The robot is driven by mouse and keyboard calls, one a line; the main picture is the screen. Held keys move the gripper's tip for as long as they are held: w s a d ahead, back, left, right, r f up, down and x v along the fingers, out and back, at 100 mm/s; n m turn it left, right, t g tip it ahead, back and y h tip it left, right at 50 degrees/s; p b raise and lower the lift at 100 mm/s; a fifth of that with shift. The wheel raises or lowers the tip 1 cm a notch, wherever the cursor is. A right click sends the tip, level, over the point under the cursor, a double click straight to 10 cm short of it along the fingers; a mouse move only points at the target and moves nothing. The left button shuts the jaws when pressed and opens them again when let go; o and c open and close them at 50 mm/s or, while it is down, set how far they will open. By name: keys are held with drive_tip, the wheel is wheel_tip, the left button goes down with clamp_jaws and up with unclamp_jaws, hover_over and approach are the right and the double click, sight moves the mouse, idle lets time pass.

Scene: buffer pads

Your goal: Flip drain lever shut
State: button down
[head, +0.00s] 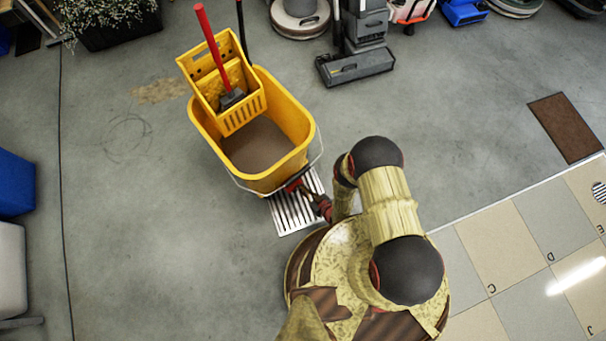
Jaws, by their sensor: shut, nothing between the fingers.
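A yellow mop bucket (301,109) stands on the grey floor, holding murky brown water, with a yellow wringer (243,112) on its far left side. My gripper (297,186) is shut at the bucket's near lower right side, close against its outer wall. A small red part shows right at my gripper; I cannot tell whether it is the drain lever or part of the gripper, nor whether they touch. The drain lever is not clearly visible. A slotted metal floor grate (295,212) lies below the gripper, partly under the bucket.
A red-handled tool (213,45) stands in the wringer. A grey floor machine (356,65) and other cleaning machines line the back. A brown mat (566,127) lies at right. A blue bin (14,183) is at the left edge. Floor left of the bucket is clear.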

drive_tip(key=shift+s, duration=0.1)
idle(0.5)
drive_tip(key=shift+s+d+f, duration=0.35)
drive_tip(key=shift+s+d, duration=0.1)
drive_tip(key=shift+s, duration=0.05)
drive_tip(key=shift+s, duration=0.15)
